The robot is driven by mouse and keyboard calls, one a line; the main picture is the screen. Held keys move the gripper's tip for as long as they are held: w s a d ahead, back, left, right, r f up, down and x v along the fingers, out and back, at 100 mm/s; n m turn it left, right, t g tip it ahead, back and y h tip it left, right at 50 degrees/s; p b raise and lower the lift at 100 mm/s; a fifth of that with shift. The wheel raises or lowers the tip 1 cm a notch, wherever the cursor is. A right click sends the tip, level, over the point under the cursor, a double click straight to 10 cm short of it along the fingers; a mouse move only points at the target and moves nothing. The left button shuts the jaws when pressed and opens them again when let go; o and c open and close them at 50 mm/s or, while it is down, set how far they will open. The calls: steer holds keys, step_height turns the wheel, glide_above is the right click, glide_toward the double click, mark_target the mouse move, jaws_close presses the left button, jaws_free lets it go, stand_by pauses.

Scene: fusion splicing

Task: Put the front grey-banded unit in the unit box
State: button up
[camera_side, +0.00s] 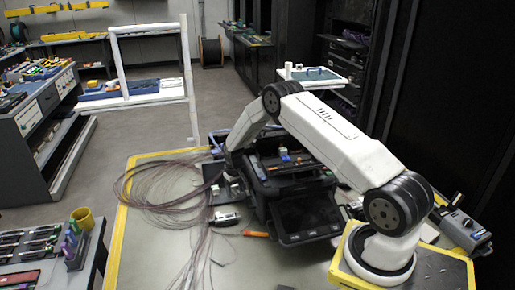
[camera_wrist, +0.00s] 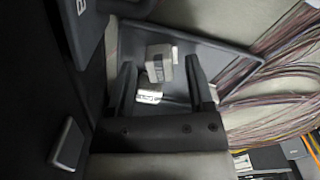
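In the wrist view a pale block with a grey band (camera_wrist: 158,62) lies over a dark, shallow tray (camera_wrist: 228,45). It sits between and slightly beyond the fingertips of my gripper (camera_wrist: 160,75). A small white labelled piece (camera_wrist: 150,97) is closer to the palm. My gripper is open, with a gap showing between the block and both fingers. In the side view my gripper (camera_side: 231,178) points down over the dark tray (camera_side: 212,170), left of the black case. Small pale pieces there are partly hidden by it. I cannot tell for certain which container is the unit box.
A black splicer case (camera_side: 290,185) with an open front stands right of my gripper. Loose fibre cables (camera_side: 150,190) spread left of the tray and also show in the wrist view (camera_wrist: 275,75). A small device (camera_side: 225,218) and orange tool (camera_side: 256,234) lie in front.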

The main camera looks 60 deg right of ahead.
mark_target(235, 192)
steer(key=shift+r, duration=0.15)
step_height(235, 192, up, 12)
stand_by(1.0)
steer(key=shift+a, duration=0.1)
stand_by(0.4)
steer(key=s+a+r+n+t, duration=0.1)
steer(key=s+a+r, duration=0.3)
steer(key=a, duration=0.3)
steer(key=s+a+r+n, duration=0.1)
steer(key=s+a+r, duration=0.2)
steer(key=a, duration=0.4)
steer(key=s+a+r+n+t, duration=0.1)
steer(key=s+a+r+n, duration=0.1)
steer(key=s+a, duration=0.7)
steer(key=s, duration=0.5)
steer(key=shift+s+t, duration=0.15)
steer(key=shift+t, duration=0.15)
steer(key=shift+o, duration=0.2)
